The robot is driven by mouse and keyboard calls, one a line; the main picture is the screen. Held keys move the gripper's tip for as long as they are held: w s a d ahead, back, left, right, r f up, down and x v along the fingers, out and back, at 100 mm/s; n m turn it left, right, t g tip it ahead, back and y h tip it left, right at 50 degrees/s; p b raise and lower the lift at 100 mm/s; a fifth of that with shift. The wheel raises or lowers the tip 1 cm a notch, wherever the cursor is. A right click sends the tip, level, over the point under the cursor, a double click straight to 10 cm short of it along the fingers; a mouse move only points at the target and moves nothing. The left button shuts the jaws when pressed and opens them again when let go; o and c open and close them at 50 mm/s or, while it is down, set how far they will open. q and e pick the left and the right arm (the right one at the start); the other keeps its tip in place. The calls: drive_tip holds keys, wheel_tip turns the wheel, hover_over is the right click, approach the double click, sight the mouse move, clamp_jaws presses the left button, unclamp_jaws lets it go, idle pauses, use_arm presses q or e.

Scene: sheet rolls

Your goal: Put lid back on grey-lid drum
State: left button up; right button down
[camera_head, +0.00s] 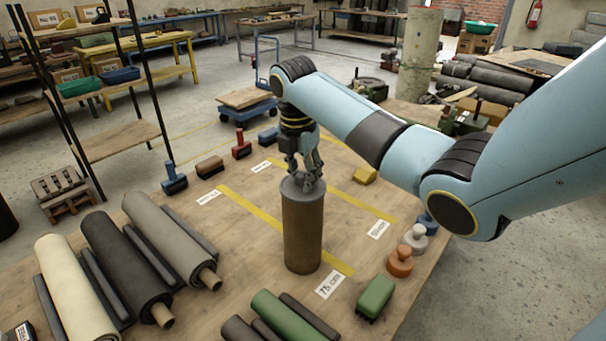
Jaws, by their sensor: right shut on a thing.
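A tall brown drum (303,237) stands upright on the wooden table, near the yellow line by the "75 cm" label. A grey lid (292,187) is at its top; from here it appears to sit on the rim, but I cannot tell if it is fully seated. My right gripper (306,182) points down from above and is shut on the lid, its fingers around the lid's middle. The fingers hide part of the lid. My left gripper is not in view.
A green block (376,296) and an orange weight (400,262) stand to the right. Small tools, including a red one (241,146), line the back edge.

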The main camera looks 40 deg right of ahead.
drive_tip(key=c, duration=1)
unclamp_jaws()
drive_tip(key=shift+o, duration=0.4)
drive_tip(key=o, duration=0.4)
drive_tip(key=shift+r, duration=3.5)
drive_tip(key=shift+c, duration=0.2)
